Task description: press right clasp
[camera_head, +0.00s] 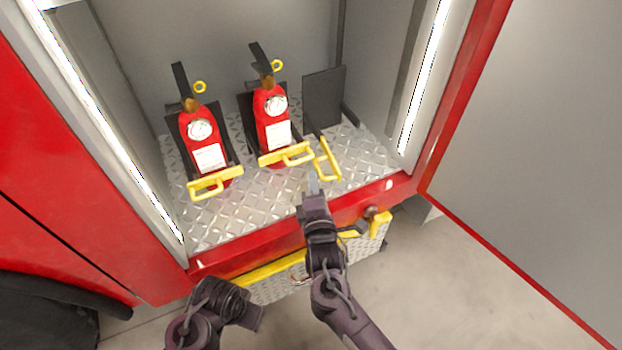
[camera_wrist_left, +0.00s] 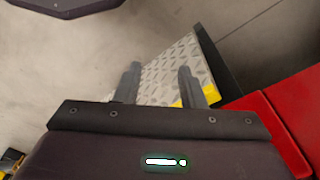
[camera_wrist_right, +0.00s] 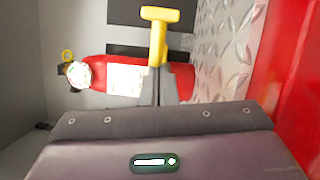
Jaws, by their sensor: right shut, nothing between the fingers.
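Two red extinguishers, left (camera_head: 205,140) and right (camera_head: 271,118), stand in black brackets in the compartment. Yellow clasps cross their lower ends: the left clasp (camera_head: 215,183) and the right extinguisher's clasp (camera_head: 286,154). Another yellow clasp (camera_head: 326,160) sticks forward at the empty bracket (camera_head: 324,98). My right gripper (camera_head: 313,184) is shut and empty just in front of these last two. In the right wrist view its fingertips (camera_wrist_right: 158,72) overlap the near end of a yellow clasp (camera_wrist_right: 159,35); contact is unclear. My left gripper (camera_wrist_left: 159,78) is open and empty, low outside the compartment.
The tread-plate floor (camera_head: 223,222) ends at a red sill (camera_head: 350,209). A yellow-edged step (camera_head: 275,288) juts out below, near my left gripper. A grey, red-edged door (camera_head: 530,130) stands open at right. Lit side walls bound the compartment.

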